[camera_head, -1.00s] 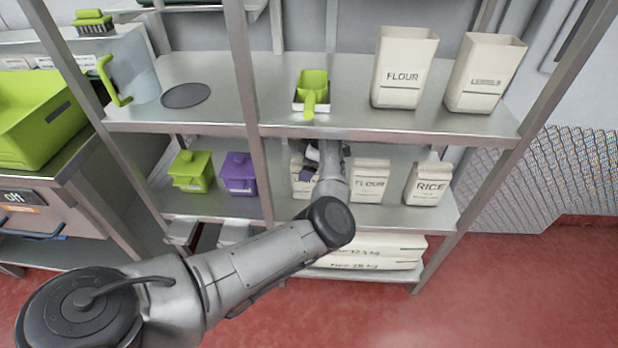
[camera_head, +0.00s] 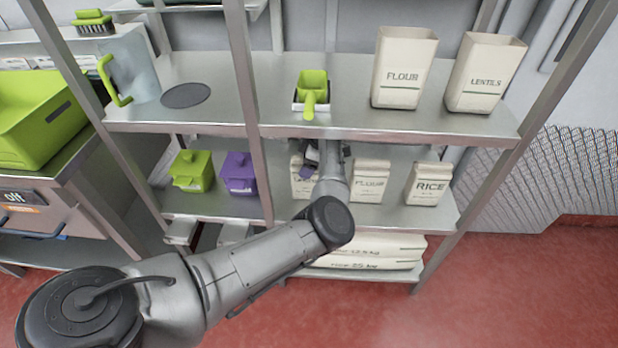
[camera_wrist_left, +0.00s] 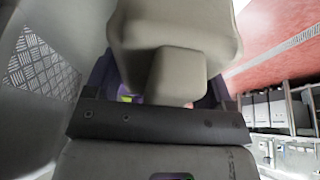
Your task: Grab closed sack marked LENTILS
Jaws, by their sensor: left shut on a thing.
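A closed pale sack (camera_head: 298,184) stands on the lower shelf, left of the closed FLOUR sack. My arm and gripper cover much of it, and its label cannot be read. My left gripper (camera_head: 308,168) is at the top of this sack and shut on it. In the left wrist view, a large pale body (camera_wrist_left: 175,28), which looks like the sack, fills the space between the purple-edged fingers. An open-topped sack marked LENTILS (camera_head: 484,75) stands on the upper shelf at the right. My right gripper is not in view.
Closed FLOUR (camera_head: 370,182) and RICE (camera_head: 428,186) sacks stand to the right on the lower shelf. Green (camera_head: 190,172) and purple (camera_head: 238,174) lidded boxes stand left of the post. The upper shelf (camera_head: 400,124) overhangs my gripper. Large sacks (camera_head: 370,252) lie below.

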